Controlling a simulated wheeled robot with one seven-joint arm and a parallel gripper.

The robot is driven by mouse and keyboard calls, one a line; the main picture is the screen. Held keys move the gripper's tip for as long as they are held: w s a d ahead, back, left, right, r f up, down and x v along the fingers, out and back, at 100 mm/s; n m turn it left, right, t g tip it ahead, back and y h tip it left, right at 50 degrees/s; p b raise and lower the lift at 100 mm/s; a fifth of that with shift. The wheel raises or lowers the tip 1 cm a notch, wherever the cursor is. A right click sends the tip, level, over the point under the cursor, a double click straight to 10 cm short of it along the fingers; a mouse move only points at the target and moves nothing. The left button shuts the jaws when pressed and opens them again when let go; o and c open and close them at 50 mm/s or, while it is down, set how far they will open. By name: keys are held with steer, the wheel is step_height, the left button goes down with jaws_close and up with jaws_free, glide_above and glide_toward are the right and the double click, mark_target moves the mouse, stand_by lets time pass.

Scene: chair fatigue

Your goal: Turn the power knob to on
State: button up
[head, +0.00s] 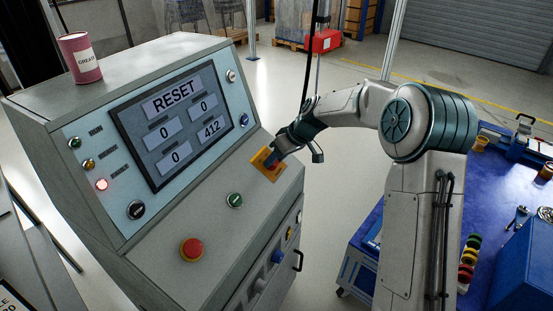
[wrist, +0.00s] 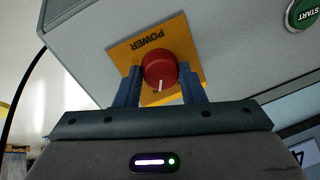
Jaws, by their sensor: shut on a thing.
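The power knob (wrist: 159,70) is a red round knob with a white pointer line, on a yellow plate marked POWER (wrist: 196,50). In the wrist view the white line points toward the bottom of the picture. My gripper (wrist: 160,88) has one finger on each side of the knob and is shut on it. In the head view my gripper (head: 275,157) is at the yellow plate (head: 262,169) on the right of the console's sloping panel. The knob is mostly hidden there by the fingers.
The console (head: 165,225) carries a green START button (head: 235,200), a red mushroom button (head: 192,249) and a black knob (head: 136,210). Its screen (head: 175,120) reads RESET, and a red lamp (head: 101,184) is lit. A pink can (head: 80,58) stands on top. A blue workbench (head: 490,215) is at right.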

stand_by(0.4)
steer(key=o, duration=1)
steer(key=v, duration=1.4)
steer(key=shift+s, duration=0.15)
steer(key=s+d+m+h+p, duration=0.2)
steer(key=s+d+m+h, duration=0.1)
steer(key=s, duration=1.3)
steer(key=s+d+m+t+h+p, duration=0.1)
steer(key=s+d+m, duration=0.5)
steer(key=s, duration=1)
steer(key=shift+d+r+m+h+p, duration=0.3)
steer(key=shift+d+h+p, duration=0.5)
steer(key=shift+d+h, duration=0.3)
